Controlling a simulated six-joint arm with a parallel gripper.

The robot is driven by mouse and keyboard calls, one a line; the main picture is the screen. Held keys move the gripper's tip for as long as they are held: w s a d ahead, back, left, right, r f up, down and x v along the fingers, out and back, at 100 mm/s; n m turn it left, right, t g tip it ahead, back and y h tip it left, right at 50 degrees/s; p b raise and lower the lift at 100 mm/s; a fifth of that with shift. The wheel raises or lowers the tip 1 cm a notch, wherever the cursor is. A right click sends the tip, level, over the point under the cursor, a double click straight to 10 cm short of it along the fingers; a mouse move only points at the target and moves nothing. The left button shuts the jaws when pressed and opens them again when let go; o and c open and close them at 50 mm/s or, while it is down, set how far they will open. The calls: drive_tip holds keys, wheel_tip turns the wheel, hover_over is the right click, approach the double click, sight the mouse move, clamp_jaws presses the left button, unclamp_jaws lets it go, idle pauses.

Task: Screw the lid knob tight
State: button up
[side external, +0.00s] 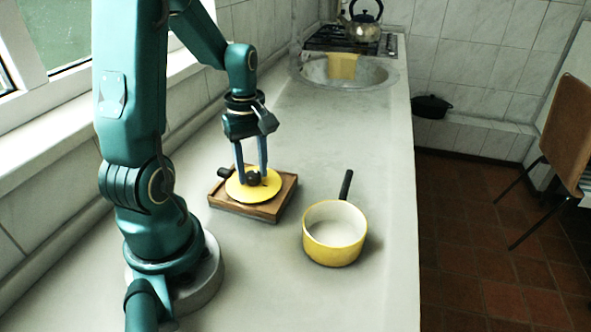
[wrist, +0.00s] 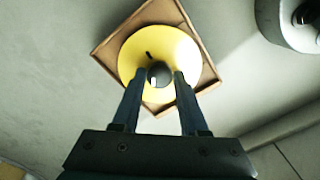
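The yellow lid (side external: 240,192) lies flat on a square wooden block (side external: 270,213). It also shows in the wrist view (wrist: 180,48), with a short dark mark on its top. The black round knob (side external: 253,179) is at the lid's centre, also in the wrist view (wrist: 159,74). My gripper (wrist: 159,73) points down over the lid. Its two fingers stand apart on either side of the knob, with a visible gap on each side in the wrist view. How well the knob sits on the lid cannot be seen.
A yellow pot (side external: 335,246) with a black handle stands right of the block, near the counter's edge. A dark piece (side external: 225,173) sits at the block's left edge. A sink (side external: 375,75) and kettle (side external: 362,25) are far back. The counter between block and sink is clear.

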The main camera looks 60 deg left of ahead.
drive_tip(key=c, duration=0.4)
drive_tip(key=shift+o, duration=0.2)
drive_tip(key=m, duration=1.3)
drive_tip(key=shift+m, duration=0.3)
drive_tip(key=m, duration=0.4)
drive_tip(key=shift+m, duration=0.4)
drive_tip(key=o, duration=1.5)
drive_tip(key=shift+c, duration=0.2)
